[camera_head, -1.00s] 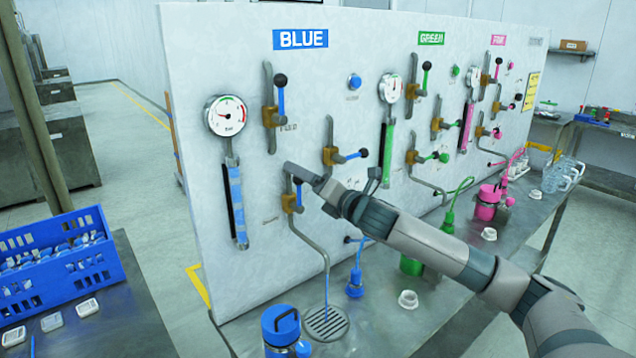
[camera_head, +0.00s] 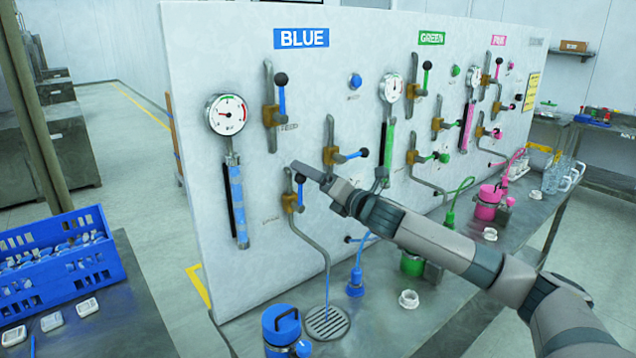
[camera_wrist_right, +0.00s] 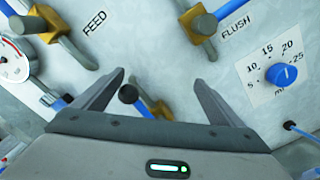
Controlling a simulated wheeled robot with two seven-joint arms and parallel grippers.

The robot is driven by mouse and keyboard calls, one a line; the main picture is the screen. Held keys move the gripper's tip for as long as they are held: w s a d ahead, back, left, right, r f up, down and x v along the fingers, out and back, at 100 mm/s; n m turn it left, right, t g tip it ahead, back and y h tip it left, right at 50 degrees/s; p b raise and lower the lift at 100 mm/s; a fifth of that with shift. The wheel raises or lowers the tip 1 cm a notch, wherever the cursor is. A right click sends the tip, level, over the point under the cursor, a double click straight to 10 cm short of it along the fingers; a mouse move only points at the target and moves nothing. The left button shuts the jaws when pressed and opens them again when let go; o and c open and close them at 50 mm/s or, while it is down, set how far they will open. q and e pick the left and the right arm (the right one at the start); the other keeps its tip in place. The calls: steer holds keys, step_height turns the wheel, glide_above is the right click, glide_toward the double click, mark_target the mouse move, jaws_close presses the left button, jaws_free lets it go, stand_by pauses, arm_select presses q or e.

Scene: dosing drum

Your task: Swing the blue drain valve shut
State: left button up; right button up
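My right gripper (camera_head: 306,170) reaches in from the right, close by the knob. In the right wrist view the gripper (camera_wrist_right: 159,77) is open, its two fingers apart. The black knob (camera_wrist_right: 128,93) shows between them, nearer the left finger; I cannot tell if they touch. My left gripper is not in view.
The feed valve (camera_head: 270,116) is above, and the flush valve (camera_head: 331,156) is up and to the right. A blue jug (camera_head: 280,328) stands beside the drain grate (camera_head: 327,323). A blue crate (camera_head: 60,265) is at the left. Green and pink stations continue rightward.

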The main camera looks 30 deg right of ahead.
steer(key=shift+d+f, duration=0.2)
steer(key=shift+f, duration=0.25)
steer(key=shift+s+d+f+b, duration=0.1)
steer(key=shift+d+f+b, duration=0.35)
steer(key=shift+d+f, duration=0.35)
steer(key=shift+w+d+f+b, duration=0.3)
steer(key=shift+d+f, duration=0.1)
steer(key=shift+f, duration=0.1)
steer(key=shift+s+d+f, duration=0.15)
steer(key=shift+d+f, duration=0.05)
steer(key=shift+d, duration=0.15)
steer(key=shift+f+b, duration=0.1)
steer(key=shift+b, duration=0.25)
